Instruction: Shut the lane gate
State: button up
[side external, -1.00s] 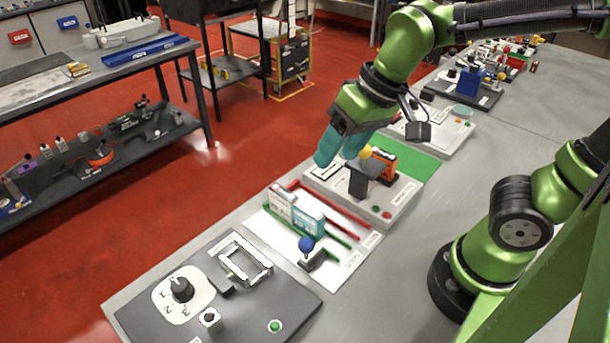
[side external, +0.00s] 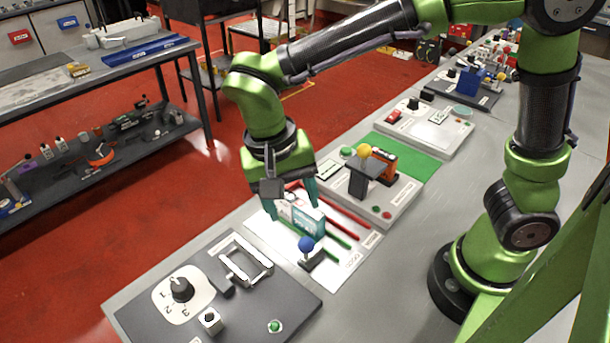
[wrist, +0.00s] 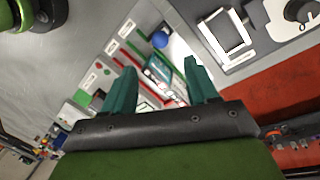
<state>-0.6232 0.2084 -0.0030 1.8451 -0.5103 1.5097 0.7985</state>
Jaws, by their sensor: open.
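A white lane board (side external: 345,282) carries red and green rails (side external: 352,224). A blue ball knob (side external: 306,243) on a small dark block (side external: 312,259) stands at its near end; the knob also shows in the wrist view (wrist: 160,40). I cannot tell which part is the gate. White and teal boxes (side external: 308,219) stand upright between the rails. My gripper (side external: 291,204) is open above the board, teal fingers spread over the boxes, partly hiding them. In the wrist view the boxes appear between the fingertips (wrist: 160,75); I cannot tell whether they touch.
A grey panel with a yellow ball knob (side external: 364,151) on a dark upright stands behind the board. A dark panel with a numbered dial (side external: 180,288) and a metal frame (side external: 246,262) lies in front. The bench right of the board is clear.

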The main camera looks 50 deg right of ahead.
aim_at(305, 240)
jog(key=f, duration=0.3)
jog(key=d+f, duration=0.1)
jog(key=f, duration=0.3)
jog(key=s+f, duration=0.1)
jog(key=f, duration=0.2)
jog(key=shift+s+d+f, duration=0.1)
jog(key=shift+d+f, duration=0.25)
jog(key=shift+f, duration=0.05)
grip_shut()
